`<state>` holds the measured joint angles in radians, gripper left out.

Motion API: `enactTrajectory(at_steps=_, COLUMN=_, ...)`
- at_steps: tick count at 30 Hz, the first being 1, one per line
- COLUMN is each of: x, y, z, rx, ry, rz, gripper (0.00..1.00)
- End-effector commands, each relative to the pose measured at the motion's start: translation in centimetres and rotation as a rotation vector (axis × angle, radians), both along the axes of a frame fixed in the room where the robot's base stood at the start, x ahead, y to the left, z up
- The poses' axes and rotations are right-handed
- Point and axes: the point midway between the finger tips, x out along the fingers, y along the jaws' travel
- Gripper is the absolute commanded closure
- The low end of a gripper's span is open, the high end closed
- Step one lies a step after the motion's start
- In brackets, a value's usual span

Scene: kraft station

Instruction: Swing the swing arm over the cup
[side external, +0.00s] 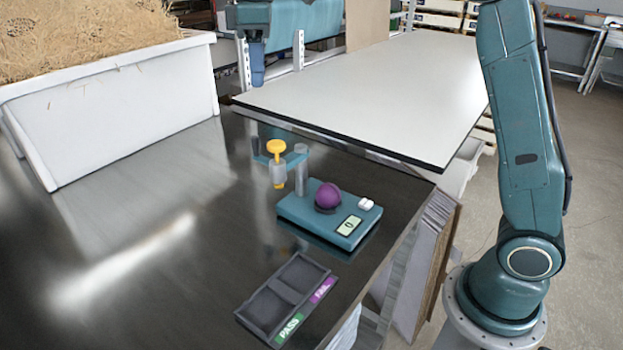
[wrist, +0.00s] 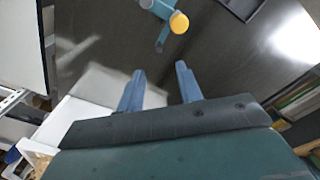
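A teal tester (side external: 330,212) stands on the dark table. A purple ball (side external: 327,195) sits on its top, mostly hiding the dark cup (side external: 322,210) beneath. A grey post rises at the tester's back left. The swing arm (side external: 267,160) reaches left from it, away from the cup, and carries a clear sleeve and plunger with a yellow knob (side external: 276,147). In the wrist view the knob (wrist: 179,22) is beyond my fingertips, at the top. My gripper (wrist: 160,70) is open and empty. It hangs at the top of the side view (side external: 257,72), above and apart from the swing arm.
A dark two-part tray (side external: 283,290) marked PASS and FAIL lies at the table's front. A white bin (side external: 120,100) of straw stands at the left. A pale table (side external: 370,90) is behind the tester. The dark tabletop left of the tester is clear.

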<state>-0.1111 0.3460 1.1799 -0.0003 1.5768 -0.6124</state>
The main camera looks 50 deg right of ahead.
Motion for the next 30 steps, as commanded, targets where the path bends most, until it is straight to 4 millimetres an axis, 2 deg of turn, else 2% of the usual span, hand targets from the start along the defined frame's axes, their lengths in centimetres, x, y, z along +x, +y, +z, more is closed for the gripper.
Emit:
enactTrajectory(at_steps=3, x=1.4, y=0.4, z=-0.6, rx=-0.003, ry=0.023, rz=0.036, gripper=0.64)
enactTrajectory(at_steps=8, x=2.1, y=0.7, z=-1.0, rx=-0.006, ry=0.037, rz=0.060, gripper=0.64)
enactTrajectory(at_steps=20, x=2.1, y=0.7, z=-1.4, rx=-0.006, ry=0.040, rz=0.062, gripper=0.64)
enactTrajectory(at_steps=30, x=2.1, y=0.7, z=-4.1, rx=-0.006, ry=0.041, rz=0.062, gripper=0.64)
